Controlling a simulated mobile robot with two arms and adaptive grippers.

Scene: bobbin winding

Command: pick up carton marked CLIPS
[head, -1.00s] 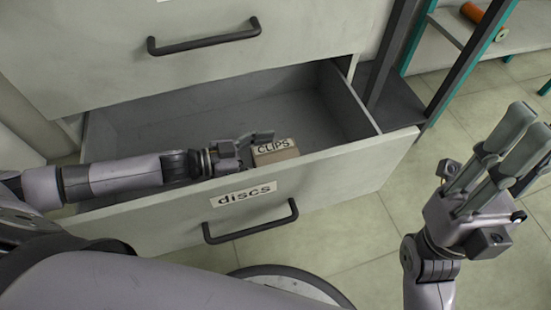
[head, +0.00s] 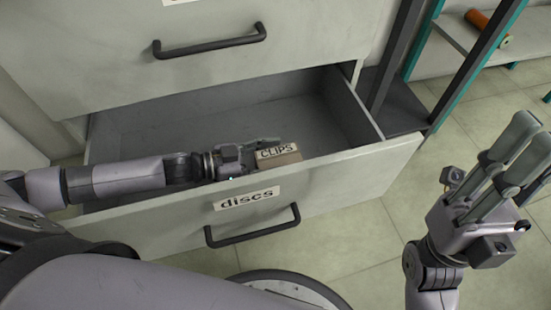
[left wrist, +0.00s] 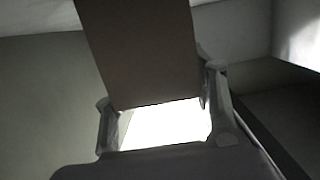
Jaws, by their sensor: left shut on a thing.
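The carton marked CLIPS (head: 281,158) is a small tan box with a white label, inside the open drawer near its front wall. My left gripper (head: 262,153) reaches into the drawer from the left and is shut on the carton. In the left wrist view the carton (left wrist: 142,50) is a brown face between the two fingers (left wrist: 163,108). Whether the carton touches the drawer floor cannot be told. My right gripper (head: 520,150) is raised at the right, outside the drawer, far from the carton; its fingers stand side by side and the gap between them is unclear.
The open drawer (head: 340,175) is labelled "discs" and has a dark handle (head: 252,228); the rest of it looks empty. A closed drawer (head: 120,70) is above it. A shelf frame (head: 400,60) stands to the right, with an orange spool (head: 488,27) on a bench behind.

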